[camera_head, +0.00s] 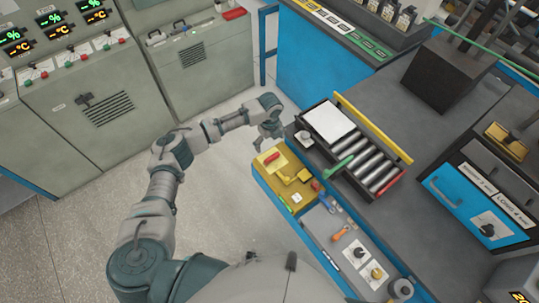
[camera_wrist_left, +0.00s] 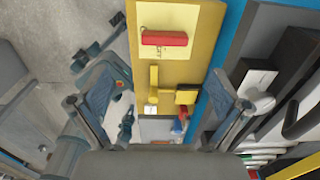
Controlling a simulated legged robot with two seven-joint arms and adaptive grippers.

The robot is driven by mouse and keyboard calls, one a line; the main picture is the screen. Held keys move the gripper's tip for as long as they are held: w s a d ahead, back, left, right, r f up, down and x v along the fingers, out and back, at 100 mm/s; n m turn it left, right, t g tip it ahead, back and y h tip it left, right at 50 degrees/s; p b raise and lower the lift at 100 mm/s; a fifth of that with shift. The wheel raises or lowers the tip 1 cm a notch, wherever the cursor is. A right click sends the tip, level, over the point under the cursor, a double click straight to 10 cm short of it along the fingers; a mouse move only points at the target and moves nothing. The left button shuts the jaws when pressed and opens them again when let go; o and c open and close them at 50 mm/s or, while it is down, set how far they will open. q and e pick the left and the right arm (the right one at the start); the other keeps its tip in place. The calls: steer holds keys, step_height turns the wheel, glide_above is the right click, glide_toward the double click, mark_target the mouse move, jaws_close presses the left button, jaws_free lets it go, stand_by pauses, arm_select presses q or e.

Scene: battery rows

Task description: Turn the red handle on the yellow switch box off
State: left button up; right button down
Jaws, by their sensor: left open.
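The yellow switch box (camera_head: 276,176) lies along the near edge of the blue bench in the head view. Its red handle (camera_head: 271,158) is at the far end of its top. In the left wrist view, the red handle (camera_wrist_left: 164,38) lies crosswise on a pale label on the yellow box (camera_wrist_left: 205,45). My left gripper (camera_head: 269,143) is open and empty, just beyond the handle in the head view. In the wrist view its fingers (camera_wrist_left: 165,88) are spread to either side of the box, and the handle is apart from them. My right gripper is not in view.
A yellow lever (camera_head: 292,177) stands on the same box, nearer me. A black tray with metal rollers and a green handle (camera_head: 338,168) is close on the right. A grey panel with knobs (camera_head: 358,252) lies nearer. Grey cabinets (camera_head: 80,100) stand left across open floor.

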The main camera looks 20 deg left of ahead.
mark_target(273, 157)
arm_select(q)
steer(key=f, duration=0.2)
steer(key=d+f, duration=0.1)
steer(key=f, duration=0.2)
steer(key=d+f, duration=0.1)
steer(key=f, duration=0.2)
steer(key=shift+w+d, duration=0.1)
steer(key=shift+w, duration=0.1)
steer(key=f, duration=0.1)
steer(key=a+f, duration=0.1)
steer(key=shift+a+f, duration=0.1)
steer(key=shift+f, duration=0.3)
steer(key=shift+a+f, duration=0.2)
steer(key=shift+a, duration=0.05)
steer(key=shift+a+f, duration=0.1)
steer(key=shift+a, duration=0.05)
steer(key=shift+d, duration=0.6)
steer(key=c, duration=0.8)
steer(key=shift+d+r, duration=0.15)
steer(key=shift+r, duration=0.05)
steer(key=shift+c, duration=1.3)
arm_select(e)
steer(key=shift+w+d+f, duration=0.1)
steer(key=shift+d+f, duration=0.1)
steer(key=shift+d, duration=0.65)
